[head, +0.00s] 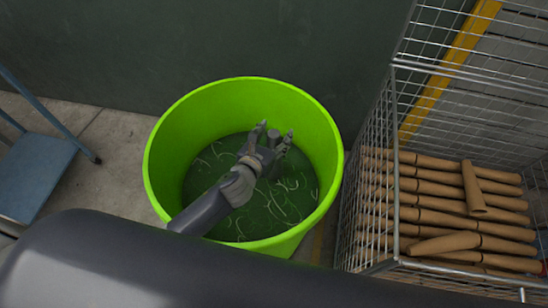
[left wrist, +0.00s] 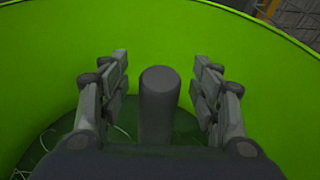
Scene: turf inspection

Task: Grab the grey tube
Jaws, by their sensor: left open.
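The grey tube (left wrist: 159,108) stands upright between the open fingers of my left gripper (left wrist: 160,85) in the left wrist view, with a gap on each side. In the head view the left gripper (head: 273,141) is inside a bright green tub (head: 168,160), and the tube's top (head: 273,134) shows small between its fingers. The tube's lower part is mostly hidden by the gripper. My right gripper is not in view.
Pale curled strands lie on the tub's dark green floor (head: 215,175). A wire cage (head: 375,190) with stacked brown tubes (head: 430,200) stands close on the right. A blue cart (head: 35,175) is at the left. A dark wall is behind.

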